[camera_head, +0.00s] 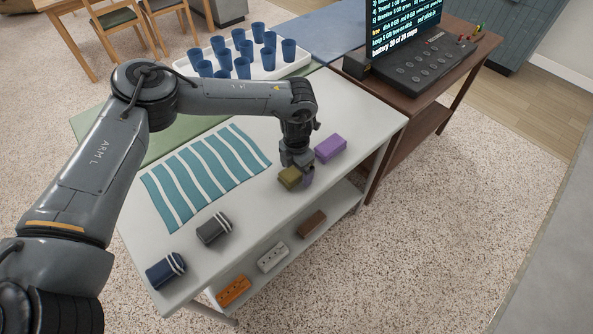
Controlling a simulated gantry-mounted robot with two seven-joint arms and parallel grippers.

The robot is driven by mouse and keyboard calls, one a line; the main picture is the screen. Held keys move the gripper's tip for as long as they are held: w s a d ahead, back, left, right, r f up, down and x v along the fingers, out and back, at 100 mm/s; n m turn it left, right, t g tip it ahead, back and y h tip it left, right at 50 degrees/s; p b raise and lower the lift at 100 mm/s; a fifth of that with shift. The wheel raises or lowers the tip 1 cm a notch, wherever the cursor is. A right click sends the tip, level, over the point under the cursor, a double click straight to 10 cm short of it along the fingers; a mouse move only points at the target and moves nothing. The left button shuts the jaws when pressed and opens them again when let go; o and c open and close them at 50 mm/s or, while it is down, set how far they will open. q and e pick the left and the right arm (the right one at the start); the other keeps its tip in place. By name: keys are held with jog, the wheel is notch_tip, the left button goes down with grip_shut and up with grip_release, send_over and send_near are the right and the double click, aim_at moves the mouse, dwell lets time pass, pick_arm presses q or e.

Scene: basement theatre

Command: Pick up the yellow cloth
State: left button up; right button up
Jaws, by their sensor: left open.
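The yellow cloth (289,177) is a small folded olive-yellow block on the white table (262,199), near its front right edge. My left gripper (299,174) comes down from above right over it, fingers pointing down. It is open, with one finger showing at the cloth's right side. The other finger is hidden, and I cannot tell whether the fingers touch the cloth. My right gripper is not in view.
A purple folded cloth (330,147) lies just right of my gripper. Blue cups (242,68) stand on a tray behind.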

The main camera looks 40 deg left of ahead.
pick_arm(q)
jog(key=shift+f, duration=0.15)
jog(key=c, duration=1)
jog(key=shift+c, duration=0.2)
